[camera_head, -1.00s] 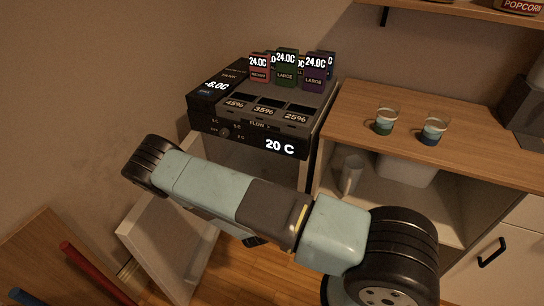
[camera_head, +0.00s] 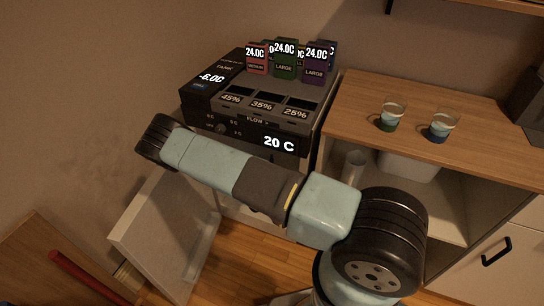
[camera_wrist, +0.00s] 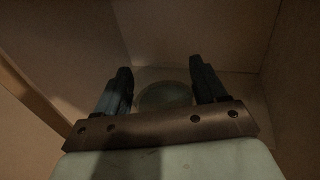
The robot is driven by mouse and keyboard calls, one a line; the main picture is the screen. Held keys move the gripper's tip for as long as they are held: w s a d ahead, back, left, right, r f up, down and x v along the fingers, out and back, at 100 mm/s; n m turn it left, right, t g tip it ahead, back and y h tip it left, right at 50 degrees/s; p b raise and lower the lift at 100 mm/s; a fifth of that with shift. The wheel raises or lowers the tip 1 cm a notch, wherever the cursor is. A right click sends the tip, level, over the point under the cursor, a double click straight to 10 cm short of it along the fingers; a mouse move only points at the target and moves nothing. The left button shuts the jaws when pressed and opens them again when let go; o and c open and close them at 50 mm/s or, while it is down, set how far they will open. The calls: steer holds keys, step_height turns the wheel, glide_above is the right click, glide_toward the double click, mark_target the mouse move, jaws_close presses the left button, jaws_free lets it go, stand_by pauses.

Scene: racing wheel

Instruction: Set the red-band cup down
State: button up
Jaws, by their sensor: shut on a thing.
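My gripper (camera_wrist: 165,90) shows in the dim wrist view, its two dark fingers on either side of a round, dark cup-like shape (camera_wrist: 165,97). The fingers are shut on this cup. Its band is not visible, so I cannot tell its colour, nor whether its base touches a surface. Pale brown walls, like the inside of a box or cabinet, surround it. In the head view my arm crosses the middle, and my gripper and the held cup are hidden.
A dark dispenser machine (camera_head: 250,134) with several coloured cartons stands at the back left. A green-banded cup (camera_head: 391,117) and a blue-banded cup (camera_head: 442,127) stand on the wooden counter (camera_head: 420,92). Below are a grey cylinder (camera_head: 354,164) and white bin (camera_head: 410,166). An open door (camera_head: 165,230) stands lower left.

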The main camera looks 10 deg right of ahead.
steer(key=w+d, duration=0.6)
steer(key=w, duration=0.2)
steer(key=f, duration=0.4)
steer(key=w+f, duration=0.1)
steer(key=f, duration=0.2)
steer(key=shift+w+d, duration=0.1)
steer(key=shift+d, duration=0.3)
steer(key=o, duration=1.7)
steer(key=shift+f, duration=0.1)
steer(key=v, duration=1.2)
